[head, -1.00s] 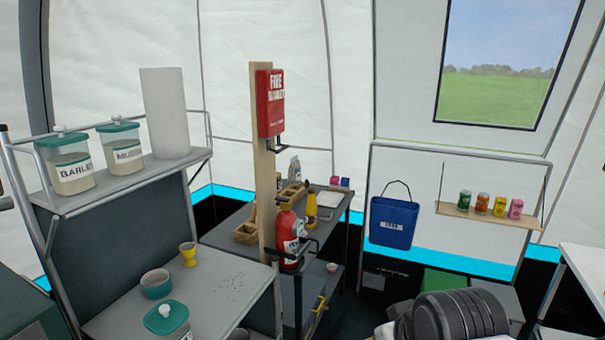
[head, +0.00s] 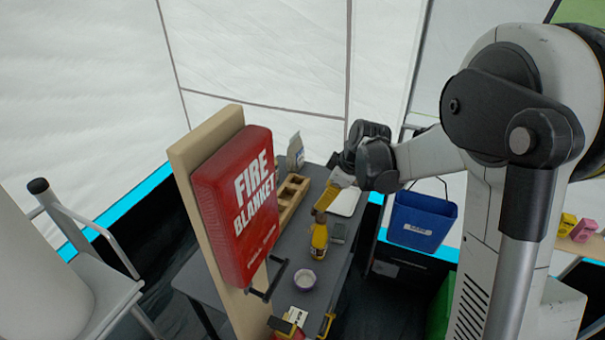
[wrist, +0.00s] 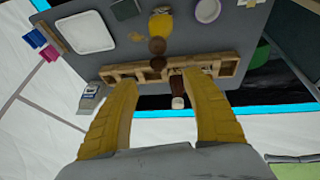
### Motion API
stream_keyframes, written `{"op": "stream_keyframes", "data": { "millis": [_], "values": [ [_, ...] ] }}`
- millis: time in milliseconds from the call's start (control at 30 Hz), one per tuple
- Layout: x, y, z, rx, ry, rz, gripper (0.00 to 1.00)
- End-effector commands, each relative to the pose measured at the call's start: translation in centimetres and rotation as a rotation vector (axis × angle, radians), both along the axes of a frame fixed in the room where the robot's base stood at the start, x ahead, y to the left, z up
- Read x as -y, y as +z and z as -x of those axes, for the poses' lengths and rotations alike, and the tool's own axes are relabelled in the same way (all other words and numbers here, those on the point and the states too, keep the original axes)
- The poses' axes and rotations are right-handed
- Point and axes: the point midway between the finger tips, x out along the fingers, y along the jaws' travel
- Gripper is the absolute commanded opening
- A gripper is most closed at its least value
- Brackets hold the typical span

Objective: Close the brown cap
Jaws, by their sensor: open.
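A yellow bottle (head: 319,240) with a brown cap (head: 320,217) stands on the grey table in the head view. In the wrist view the bottle (wrist: 160,22) is at the top, with two round brown parts (wrist: 157,46) in line toward my gripper; they look like a cap and its lid swung out, but I cannot be sure. My gripper (head: 331,196) has yellow fingers and is just above and behind the bottle in the head view. In the wrist view my gripper (wrist: 160,80) is open and empty, its fingers spread wide, apart from the cap.
A wooden rack (wrist: 222,67) lies along the table's edge by my fingertips. A brown-topped item (wrist: 177,88) is beside it. A white tray (wrist: 84,32) and a bowl (head: 305,280) are on the table. The fire blanket case (head: 237,205) on a post stands close in front.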

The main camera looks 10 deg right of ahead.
Motion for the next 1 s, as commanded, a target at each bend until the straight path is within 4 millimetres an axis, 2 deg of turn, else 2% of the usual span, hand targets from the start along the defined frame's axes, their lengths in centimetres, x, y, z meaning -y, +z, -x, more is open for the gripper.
{"op": "stream_keyframes", "data": {
  "millis": [167, 600, 800, 1000],
  "values": [
    [-0.1, -1.2, -0.6, 0.000, 0.018, 0.001, 0.56],
    [-2.0, -8.6, -3.3, 0.000, 0.017, 0.001, 0.56],
    [-2.3, -10.0, -3.9, 0.000, 0.016, 0.000, 0.56],
    [-2.4, -10.2, -4.0, 0.000, 0.016, 0.000, 0.56]
  ]
}}
